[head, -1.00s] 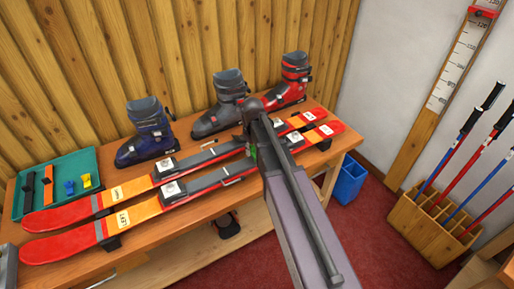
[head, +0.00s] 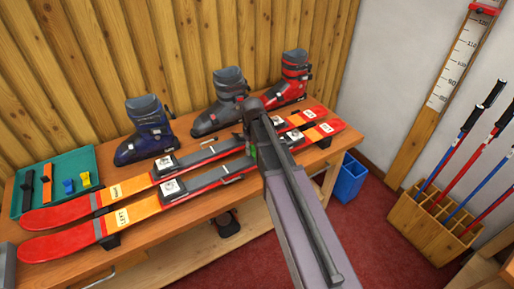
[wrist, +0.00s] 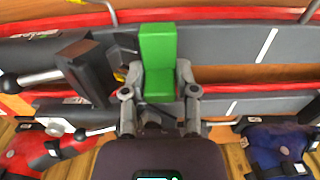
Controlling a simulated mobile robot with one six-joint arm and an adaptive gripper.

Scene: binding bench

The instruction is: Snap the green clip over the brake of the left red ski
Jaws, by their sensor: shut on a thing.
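My gripper (wrist: 160,82) is shut on the green clip (wrist: 158,60), with one finger on each side of it. In the head view only a little green (head: 252,152) shows beside the gripper, and my arm hides much of it. The left red ski (head: 150,208), labelled LEFT, is the nearer of two skis on the bench. The clip is over the grey binding part of that ski, beside the black heel piece (wrist: 85,66) in the wrist view. Metal rods with black ends, such as one brake arm (wrist: 38,78), show there. Contact between clip and brake cannot be told.
The other red ski (head: 125,188) lies parallel just behind. Blue (head: 147,130), grey (head: 228,100) and red (head: 293,78) boots stand behind the skis. A green tray (head: 88,158) with straps and yellow and blue clips is at the left of the wooden bench (head: 160,232).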

